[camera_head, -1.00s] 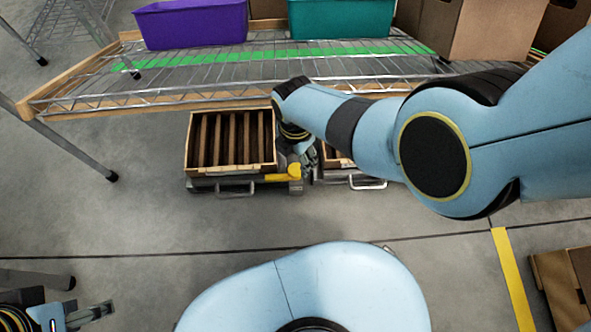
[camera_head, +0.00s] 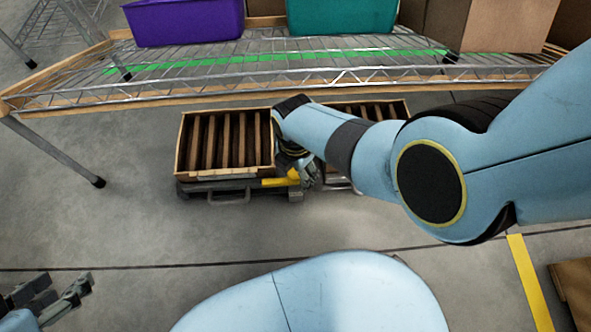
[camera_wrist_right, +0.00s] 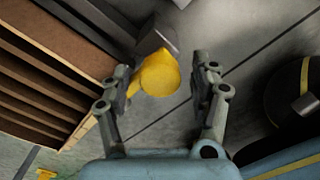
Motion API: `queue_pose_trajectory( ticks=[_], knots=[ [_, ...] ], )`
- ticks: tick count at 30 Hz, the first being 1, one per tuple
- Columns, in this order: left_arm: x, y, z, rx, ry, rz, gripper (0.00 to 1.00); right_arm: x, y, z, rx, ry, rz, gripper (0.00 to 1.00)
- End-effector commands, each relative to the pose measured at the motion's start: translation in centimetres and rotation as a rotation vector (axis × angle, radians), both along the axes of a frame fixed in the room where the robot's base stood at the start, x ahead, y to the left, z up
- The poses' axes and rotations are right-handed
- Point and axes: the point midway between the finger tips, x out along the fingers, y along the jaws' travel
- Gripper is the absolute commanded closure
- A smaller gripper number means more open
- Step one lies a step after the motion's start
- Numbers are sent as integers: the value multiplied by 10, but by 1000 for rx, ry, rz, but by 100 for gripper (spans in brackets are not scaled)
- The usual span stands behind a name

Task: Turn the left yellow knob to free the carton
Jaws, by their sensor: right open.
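The left carton (camera_head: 183,150), an open box with several dark brown slats, sits on a grey tilted holder (camera_head: 228,190) below the shelf in the head view. The yellow knob (camera_head: 280,182) is at the holder's front right corner. My right gripper (camera_head: 303,176) is beside the knob, its fingers partly hidden by my wrist. In the right wrist view, my right gripper (camera_wrist_right: 163,76) is open, with the yellow knob (camera_wrist_right: 160,75) between its fingertips. I cannot tell whether they touch it. My left gripper (camera_head: 62,292) is open and empty at the lower left, away from the carton.
A second carton (camera_head: 392,106) stands to the right, largely hidden by my right arm. Above is a wire shelf (camera_head: 200,80) with a purple bin (camera_head: 185,22) and a teal bin (camera_head: 340,17). A shelf leg (camera_head: 60,155) stands left. The floor before the cartons is clear.

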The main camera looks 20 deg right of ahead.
Motion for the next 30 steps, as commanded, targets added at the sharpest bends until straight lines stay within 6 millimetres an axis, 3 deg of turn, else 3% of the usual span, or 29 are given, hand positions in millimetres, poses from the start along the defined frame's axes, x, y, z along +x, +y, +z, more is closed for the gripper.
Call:
queue_pose_trajectory(
  ticks=[3, 18, 30],
  knots=[
    [0, 0, 0, 0, 1, 0, 60, 0, 0, 0, 0, 0, 0, 37],
    [0, 0, 0, 0, 2, 0, 60, 0, 0, 0, 0, 0, 0, 100],
    [0, 0, 8, 0, 36, 1, 60, -4, -11, 1, -1, 0, -1, 100]
  ],
)
